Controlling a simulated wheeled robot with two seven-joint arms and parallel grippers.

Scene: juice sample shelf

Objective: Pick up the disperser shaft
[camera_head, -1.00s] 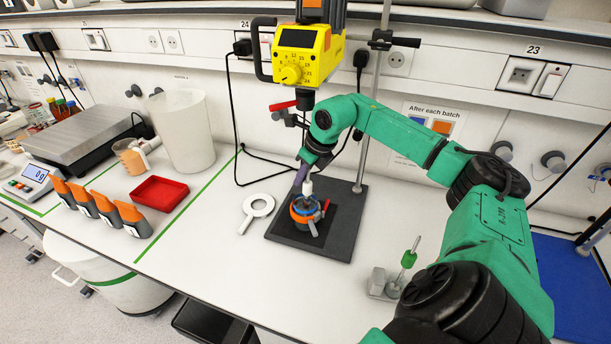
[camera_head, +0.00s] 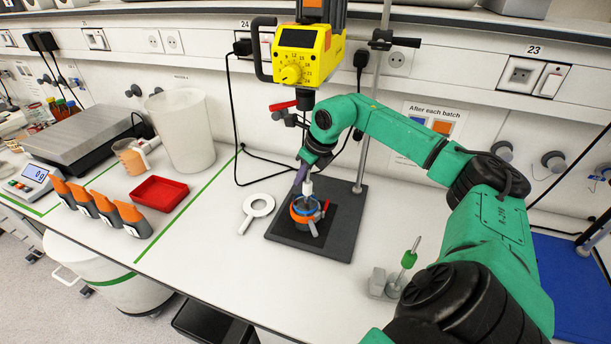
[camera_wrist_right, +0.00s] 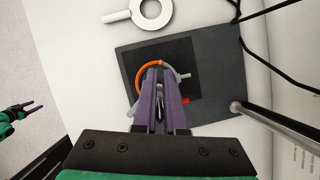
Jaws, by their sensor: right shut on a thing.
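The disperser shaft (camera_head: 307,188), with a pale upper part, stands about upright in the blue and orange ringed vessel (camera_head: 313,216) under the yellow stirrer drive. Its lower part is hidden in the vessel. My right gripper (camera_head: 300,178) is at the shaft's upper part, above the vessel. In the right wrist view its purple fingers (camera_wrist_right: 160,88) point down at the vessel and are shut on the shaft, which shows only as a narrow strip between them. My left gripper (camera_wrist_right: 30,108) shows small and dark at the left edge of the right wrist view, away from the vessel; its jaw state is unclear.
The yellow drive (camera_head: 300,52) hangs just above my right gripper. The stand rod (camera_head: 374,110) rises behind the dark base plate (camera_head: 343,225). A white ring tool (camera_head: 259,207) lies left of the plate. A red tray (camera_head: 160,193) stands left.

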